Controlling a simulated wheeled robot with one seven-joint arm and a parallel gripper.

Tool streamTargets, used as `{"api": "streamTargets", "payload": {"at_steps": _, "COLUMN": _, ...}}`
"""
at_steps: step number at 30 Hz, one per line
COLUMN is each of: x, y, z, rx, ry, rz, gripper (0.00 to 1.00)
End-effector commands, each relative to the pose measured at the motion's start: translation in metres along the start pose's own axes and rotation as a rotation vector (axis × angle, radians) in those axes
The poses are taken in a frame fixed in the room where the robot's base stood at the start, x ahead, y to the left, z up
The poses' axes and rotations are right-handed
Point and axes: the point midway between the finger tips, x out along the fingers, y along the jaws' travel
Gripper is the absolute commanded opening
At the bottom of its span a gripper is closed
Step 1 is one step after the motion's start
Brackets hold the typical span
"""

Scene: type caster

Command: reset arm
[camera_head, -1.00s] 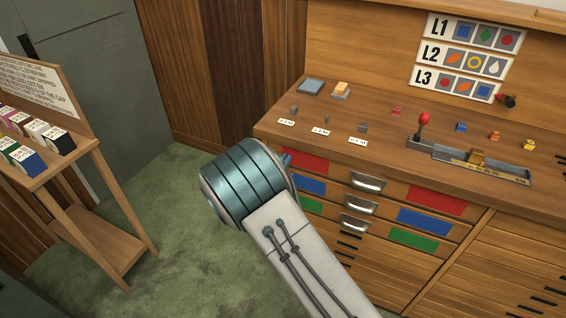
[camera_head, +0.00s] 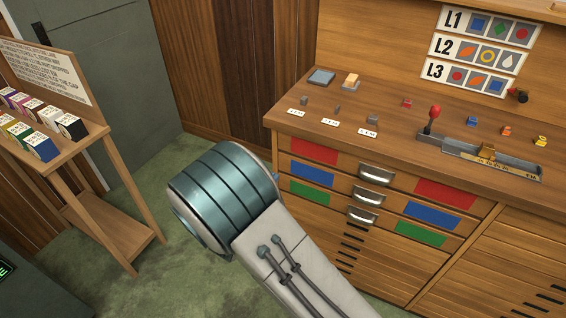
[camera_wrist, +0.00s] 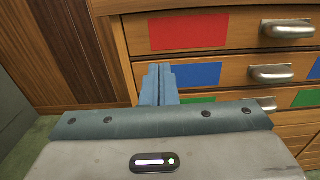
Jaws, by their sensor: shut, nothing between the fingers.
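My gripper (camera_wrist: 158,84) shows in the wrist view with its two blue fingers pressed together and nothing between them. It points toward the front of the wooden drawer cabinet (camera_head: 330,238), in front of the drawers with red, blue and green panels. I cannot tell the gap between the fingertips and the drawer fronts. In the head view my arm, with its teal banded joint, fills the lower middle and hides the gripper almost wholly.
On the cabinet top are small blocks, white labels and a tray with a red-knobbed lever (camera_head: 433,117). A wooden stand (camera_head: 108,213) with colored boxes is at the left. Green carpet (camera_head: 190,284) lies open between stand and cabinet.

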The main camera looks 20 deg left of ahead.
Motion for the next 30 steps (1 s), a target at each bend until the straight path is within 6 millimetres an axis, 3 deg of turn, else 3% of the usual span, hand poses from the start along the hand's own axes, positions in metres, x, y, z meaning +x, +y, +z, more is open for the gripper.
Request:
{"api": "streamTargets", "payload": {"at_steps": 6, "x": -0.001, "y": -0.003, "z": 0.002, "rx": 0.006, "ry": 0.003, "rz": -0.011, "gripper": 0.00}}
{"api": "streamTargets", "payload": {"at_steps": 10, "x": 0.014, "y": -0.031, "z": 0.018, "rx": 0.067, "ry": 0.034, "rz": -0.111, "gripper": 0.00}}
{"api": "streamTargets", "payload": {"at_steps": 15, "x": 0.039, "y": -0.116, "z": 0.055, "rx": 0.265, "ry": 0.128, "rz": -0.410, "gripper": 0.00}}
{"api": "streamTargets", "payload": {"at_steps": 19, "x": 0.041, "y": -0.187, "z": 0.078, "rx": 0.456, "ry": 0.198, "rz": -0.663, "gripper": 0.00}}
{"api": "streamTargets", "payload": {"at_steps": 24, "x": 0.023, "y": -0.263, "z": 0.101, "rx": 0.732, "ry": 0.268, "rz": -0.969, "gripper": 0.00}}
{"api": "streamTargets", "payload": {"at_steps": 30, "x": -0.015, "y": -0.325, "z": 0.124, "rx": 1.091, "ry": 0.315, "rz": -1.288, "gripper": 0.00}}
